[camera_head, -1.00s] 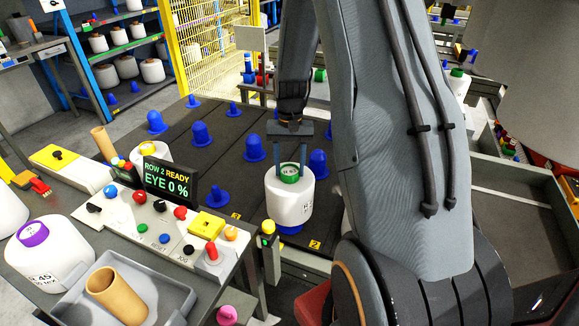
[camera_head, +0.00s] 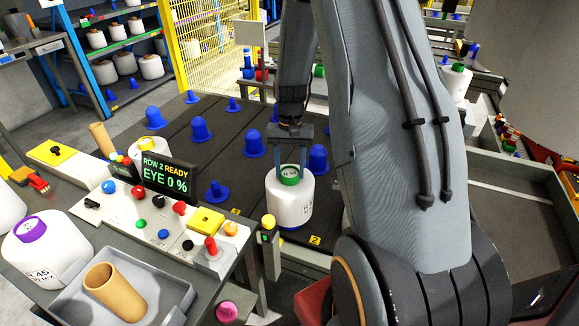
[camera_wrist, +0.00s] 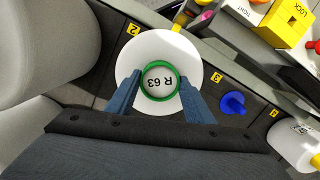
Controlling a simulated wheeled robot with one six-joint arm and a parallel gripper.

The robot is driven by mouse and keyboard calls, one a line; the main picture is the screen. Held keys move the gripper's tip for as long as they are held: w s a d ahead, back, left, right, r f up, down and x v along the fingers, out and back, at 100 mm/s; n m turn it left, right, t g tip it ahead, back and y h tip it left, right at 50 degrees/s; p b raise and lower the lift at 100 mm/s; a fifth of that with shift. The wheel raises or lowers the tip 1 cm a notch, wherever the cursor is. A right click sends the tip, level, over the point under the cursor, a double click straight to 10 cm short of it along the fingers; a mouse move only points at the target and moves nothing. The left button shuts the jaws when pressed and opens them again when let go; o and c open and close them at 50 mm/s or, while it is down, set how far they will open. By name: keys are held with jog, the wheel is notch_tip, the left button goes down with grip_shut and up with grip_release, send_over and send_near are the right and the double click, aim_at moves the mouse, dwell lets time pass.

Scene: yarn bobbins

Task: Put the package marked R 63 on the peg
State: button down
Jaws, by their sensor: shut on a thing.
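The package marked R 63 is a white bobbin (camera_head: 288,205) with a green ring on top. Its label reads R 63 upside down in the wrist view (camera_wrist: 160,105). My gripper (camera_head: 289,172) is above it with its two blue fingers closed on the green ring, one on each side, as the wrist view also shows (camera_wrist: 160,82). The package is upright on or just over the peg at the near edge of the dark board. The peg is almost wholly hidden under it, so I cannot tell if the package rests fully.
Other blue pegs (camera_head: 254,145) stand free on the dark board (camera_head: 185,165). A control panel (camera_head: 165,222) with buttons and a screen (camera_head: 169,177) is at the left. A purple-topped package (camera_head: 38,250) and a tray (camera_head: 165,300) holding a tan tube (camera_head: 115,290) are at the near left.

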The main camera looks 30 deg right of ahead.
jog(key=shift+f+b, duration=1)
jog(key=shift+f, duration=1.5)
jog(key=c, duration=0.8)
grip_release()
jog(key=shift+w+d+r+b, duration=0.15)
jog(key=shift+r+b, duration=0.2)
jog(key=shift+r, duration=0.95)
jog(key=shift+w+r+b, duration=0.1)
jog(key=shift+r+b, duration=0.2)
jog(key=shift+r, duration=0.95)
jog(key=shift+w+d+r+b, duration=0.15)
jog(key=shift+r+b, duration=0.2)
jog(key=shift+r, duration=0.95)
jog(key=shift+a, duration=0.1)
jog(key=s+a+r+n+t, duration=0.1)
jog(key=s+a+r+n, duration=0.2)
jog(key=s+a, duration=0.4)
jog(key=s+a+r+n+t, duration=0.1)
jog(key=s+a+r+n, duration=0.2)
jog(key=s+a, duration=0.5)
jog(key=shift+s+a+r+h, duration=0.3)
jog(key=shift+s+h, duration=0.1)
jog(key=shift+s, duration=0.15)
